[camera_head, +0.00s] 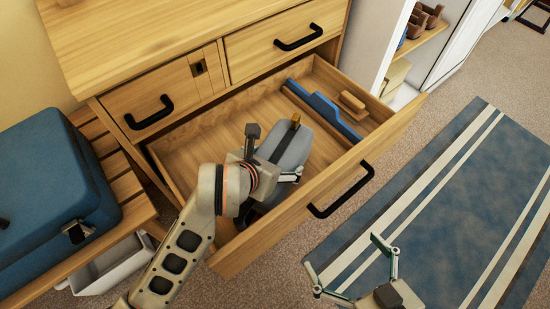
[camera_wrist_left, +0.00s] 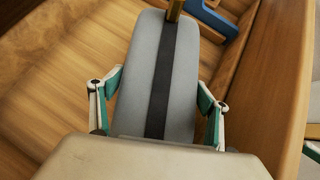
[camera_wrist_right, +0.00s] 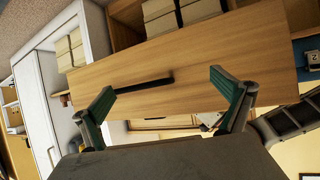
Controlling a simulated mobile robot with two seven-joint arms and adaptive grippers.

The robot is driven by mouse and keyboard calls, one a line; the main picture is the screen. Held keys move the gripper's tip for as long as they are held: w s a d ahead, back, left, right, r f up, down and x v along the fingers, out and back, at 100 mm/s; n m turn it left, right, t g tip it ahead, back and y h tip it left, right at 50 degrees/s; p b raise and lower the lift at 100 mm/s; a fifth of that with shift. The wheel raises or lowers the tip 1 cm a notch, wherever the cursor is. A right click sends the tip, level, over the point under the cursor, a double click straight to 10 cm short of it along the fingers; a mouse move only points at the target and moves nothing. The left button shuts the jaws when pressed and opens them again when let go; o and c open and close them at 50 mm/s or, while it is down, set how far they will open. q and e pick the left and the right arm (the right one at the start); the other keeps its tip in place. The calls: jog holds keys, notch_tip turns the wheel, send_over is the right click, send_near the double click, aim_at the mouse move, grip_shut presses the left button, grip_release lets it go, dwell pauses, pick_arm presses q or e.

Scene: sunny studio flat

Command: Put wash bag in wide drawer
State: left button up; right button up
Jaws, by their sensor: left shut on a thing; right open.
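The grey wash bag (camera_head: 288,150) has a dark stripe along its top and a yellowish tab at its far end. It is over the inside of the open wide drawer (camera_head: 237,254). My left gripper (camera_head: 285,172) is shut on the wash bag, with one finger on each side, as the left wrist view (camera_wrist_left: 157,105) shows. I cannot tell whether the bag touches the drawer floor. My right gripper (camera_head: 357,268) is open and empty, outside the drawer, above the rug. In the right wrist view its fingers (camera_wrist_right: 168,95) are spread before the drawer front.
A blue object (camera_head: 322,109) and a small wooden brush-like item (camera_head: 352,104) lie at the drawer's right end. Two shut upper drawers (camera_head: 285,45) sit above. A blue case (camera_head: 50,185) rests on a slatted bench at left. The drawer floor has bare room at left.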

pick_arm(q)
jog(key=shift+f, duration=0.35)
pick_arm(e)
jog(key=shift+s+f, duration=0.1)
pick_arm(q)
jog(key=o, duration=1.4)
jog(key=shift+o, duration=0.2)
pick_arm(e)
jog(key=shift+w+a+r, duration=0.1)
jog(key=shift+w+r, duration=0.1)
jog(key=shift+r, duration=0.3)
jog(key=shift+f, duration=0.1)
